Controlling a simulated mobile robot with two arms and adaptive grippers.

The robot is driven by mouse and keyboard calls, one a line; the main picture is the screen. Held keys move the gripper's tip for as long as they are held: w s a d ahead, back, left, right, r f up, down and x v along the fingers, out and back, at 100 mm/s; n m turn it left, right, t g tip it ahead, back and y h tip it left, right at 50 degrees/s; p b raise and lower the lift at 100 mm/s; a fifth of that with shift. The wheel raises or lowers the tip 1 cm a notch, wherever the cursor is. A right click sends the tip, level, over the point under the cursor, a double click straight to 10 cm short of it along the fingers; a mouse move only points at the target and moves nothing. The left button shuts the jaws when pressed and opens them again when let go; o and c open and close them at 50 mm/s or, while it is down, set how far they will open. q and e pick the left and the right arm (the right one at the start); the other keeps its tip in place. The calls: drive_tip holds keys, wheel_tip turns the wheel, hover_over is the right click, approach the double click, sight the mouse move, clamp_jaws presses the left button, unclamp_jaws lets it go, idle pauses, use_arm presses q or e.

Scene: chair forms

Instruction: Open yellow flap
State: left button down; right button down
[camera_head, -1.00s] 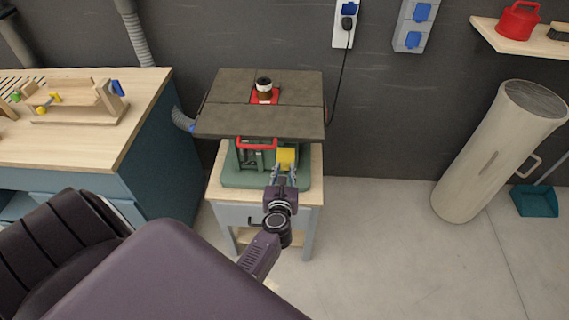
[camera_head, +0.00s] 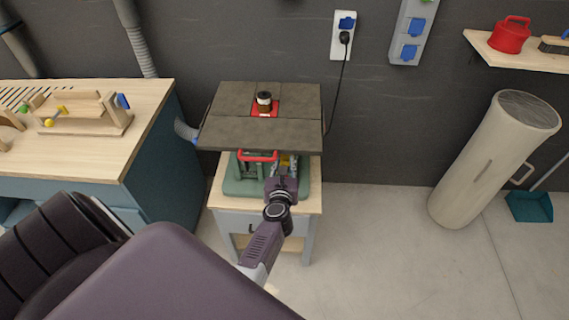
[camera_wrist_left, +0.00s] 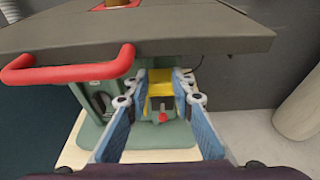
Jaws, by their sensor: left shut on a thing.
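The yellow flap (camera_wrist_left: 159,88) is on the front of a green machine under a dark table top. In the wrist view it sits between the fingertips of my left gripper (camera_wrist_left: 160,78), whose blue-padded fingers are closed on its sides. Below the flap a red knob (camera_wrist_left: 163,117) shows in a green recess. The flap's exact angle is hard to tell. In the head view my left gripper (camera_head: 283,164) reaches under the table top's front edge and covers most of the flap. My right gripper is not in view.
The dark table top (camera_head: 262,133) overhangs the gripper closely. A red handle bar (camera_wrist_left: 70,68) sticks out left of the flap. The machine stands on a small wooden-topped cabinet (camera_head: 223,197).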

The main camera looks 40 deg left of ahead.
use_arm(q)
drive_tip(key=shift+w+a+r, duration=0.15)
drive_tip(key=shift+r, duration=0.25)
drive_tip(key=c, duration=2)
unclamp_jaws()
drive_tip(key=o, duration=0.4)
drive_tip(key=shift+f, duration=0.3)
